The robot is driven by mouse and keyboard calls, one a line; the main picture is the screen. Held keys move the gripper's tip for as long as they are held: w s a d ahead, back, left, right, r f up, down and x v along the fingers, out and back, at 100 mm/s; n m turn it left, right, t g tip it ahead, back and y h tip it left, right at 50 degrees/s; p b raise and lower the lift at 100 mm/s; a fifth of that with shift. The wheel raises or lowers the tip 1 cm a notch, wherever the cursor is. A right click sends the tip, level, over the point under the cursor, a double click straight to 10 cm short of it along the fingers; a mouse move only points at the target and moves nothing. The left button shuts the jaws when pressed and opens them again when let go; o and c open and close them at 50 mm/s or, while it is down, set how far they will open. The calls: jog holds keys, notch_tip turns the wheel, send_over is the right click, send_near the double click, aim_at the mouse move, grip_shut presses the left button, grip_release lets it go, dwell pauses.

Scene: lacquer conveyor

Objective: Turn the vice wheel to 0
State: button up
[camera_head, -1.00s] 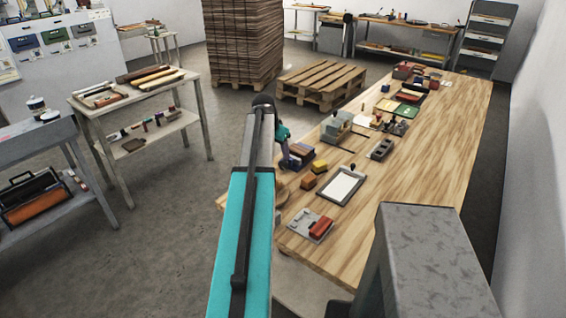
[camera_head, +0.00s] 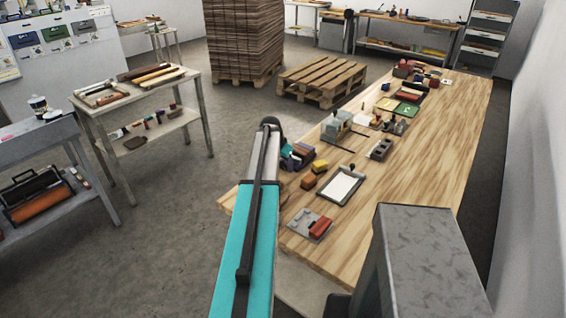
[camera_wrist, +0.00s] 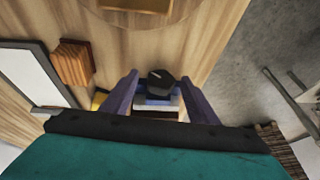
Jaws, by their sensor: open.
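In the wrist view a dark round knob with a pale line on its top (camera_wrist: 160,84) sits on a blue and grey body (camera_wrist: 157,102); it looks like the vice wheel. My gripper (camera_wrist: 159,77) is open, with one purple finger on each side of the knob. I cannot tell whether the fingers touch it. No numbers on the wheel are readable. In the head view my gripper (camera_head: 297,157) is small, at the left edge of the wooden bench (camera_head: 425,150), and my arm partly hides that spot. The vice cannot be clearly told apart there.
A brown block (camera_wrist: 74,62) and a framed white board (camera_wrist: 28,85) lie beside the gripper; the board also shows in the head view (camera_head: 340,187). A yellow block (camera_head: 320,166) and a plate with a red piece (camera_head: 320,227) are near. The bench's right side is clear.

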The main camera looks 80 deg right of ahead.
jog(key=shift+c, duration=0.5)
jog(key=shift+f, duration=0.1)
jog(key=c, duration=0.9)
jog(key=shift+s+d, duration=0.1)
jog(key=shift+d, duration=0.05)
jog(key=shift+c, duration=0.2)
jog(key=g+y, duration=0.1)
jog(key=g, duration=0.1)
jog(key=w+n+g+y+b, duration=0.1)
jog(key=shift+d+f+g, duration=0.15)
jog(key=shift+d+g, duration=0.05)
jog(key=shift+g, duration=0.2)
jog(key=shift+w+g+y+b, duration=0.1)
jog(key=shift+g+y+b, duration=0.45)
jog(key=shift+g, duration=0.45)
jog(key=shift+a, duration=0.1)
